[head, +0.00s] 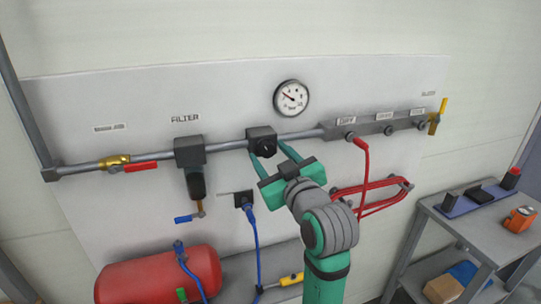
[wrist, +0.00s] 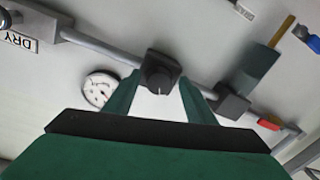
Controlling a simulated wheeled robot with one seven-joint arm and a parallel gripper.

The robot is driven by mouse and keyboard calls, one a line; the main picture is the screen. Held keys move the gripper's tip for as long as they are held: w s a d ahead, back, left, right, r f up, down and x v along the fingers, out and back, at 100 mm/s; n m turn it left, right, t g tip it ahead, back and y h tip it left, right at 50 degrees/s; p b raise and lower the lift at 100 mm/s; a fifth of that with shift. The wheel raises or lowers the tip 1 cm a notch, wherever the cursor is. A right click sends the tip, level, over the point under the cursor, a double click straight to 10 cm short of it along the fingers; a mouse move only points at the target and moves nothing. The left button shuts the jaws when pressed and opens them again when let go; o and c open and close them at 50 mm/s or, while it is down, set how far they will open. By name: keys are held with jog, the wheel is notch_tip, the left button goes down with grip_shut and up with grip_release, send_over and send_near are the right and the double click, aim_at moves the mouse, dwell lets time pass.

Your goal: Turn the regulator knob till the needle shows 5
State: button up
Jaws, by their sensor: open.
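The regulator is a dark block on the grey pipe, with a round black knob (head: 264,148) on its front. The knob also shows in the wrist view (wrist: 158,77), with a pale mark on its face. My gripper (head: 268,153) is open, its green fingers reaching toward the regulator with one on either side of the knob. In the wrist view the fingers (wrist: 159,100) stand apart from the knob, with a gap on both sides. The white round gauge (head: 291,98) is above the pipe, right of the regulator. Its needle points to the upper left; its numbers are too small to read.
A filter (head: 190,158) and a yellow valve with a red lever (head: 130,167) sit left on the pipe. A manifold (head: 375,127) with a red hose is to the right. A red tank (head: 160,278) is below left, and a grey cart (head: 470,225) stands at right.

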jog(key=shift+d, duration=0.1)
jog(key=shift+c, duration=0.6)
jog(key=c, duration=0.9)
jog(key=shift+m, duration=0.4)
jog(key=m, duration=0.4)
jog(key=shift+a+m, duration=0.2)
jog(key=shift+m, duration=0.1)
jog(key=m, duration=0.5)
jog(key=shift+r+m+t, duration=0.1)
jog(key=shift+m+t, duration=0.2)
jog(key=shift+m, duration=0.1)
